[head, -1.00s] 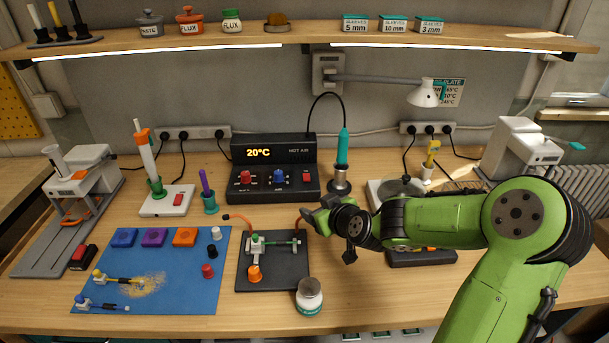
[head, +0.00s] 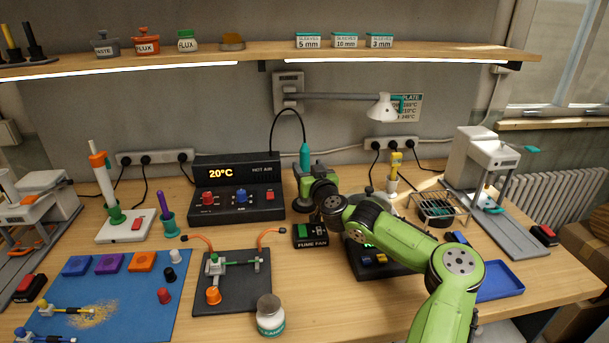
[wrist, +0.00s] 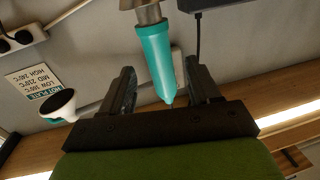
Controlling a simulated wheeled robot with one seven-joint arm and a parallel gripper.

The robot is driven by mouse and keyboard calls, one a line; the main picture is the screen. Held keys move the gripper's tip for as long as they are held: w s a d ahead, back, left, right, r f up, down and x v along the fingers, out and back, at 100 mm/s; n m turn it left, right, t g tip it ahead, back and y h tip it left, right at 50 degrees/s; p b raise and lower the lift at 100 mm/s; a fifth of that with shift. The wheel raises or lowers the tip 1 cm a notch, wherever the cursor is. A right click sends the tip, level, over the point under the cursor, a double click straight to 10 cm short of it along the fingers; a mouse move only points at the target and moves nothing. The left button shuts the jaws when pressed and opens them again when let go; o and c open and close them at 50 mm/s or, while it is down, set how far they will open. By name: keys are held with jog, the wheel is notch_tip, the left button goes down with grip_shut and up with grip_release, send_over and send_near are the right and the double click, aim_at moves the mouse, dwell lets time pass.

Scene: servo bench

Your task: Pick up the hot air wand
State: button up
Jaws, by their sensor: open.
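The hot air wand (head: 305,156) has a teal handle and stands upright beside the hot air station (head: 237,190), with a black cable looping from its top. In the wrist view the wand (wrist: 157,58) shows its teal body and metal end, and its tapered cable end lies between my two fingers. My gripper (wrist: 150,88) is open, with one finger on each side of the wand and visible gaps.
A fume fan switch (head: 310,235) sits just in front of my gripper. A white lamp (head: 384,107) on an arm hangs to the right, under the shelf (head: 270,58).

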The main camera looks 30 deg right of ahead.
aim_at(306, 164)
jog(key=x, duration=0.3)
jog(key=shift+w, duration=0.35)
jog(key=c, duration=1)
jog(key=shift+o, duration=0.2)
jog(key=shift+r, duration=0.1)
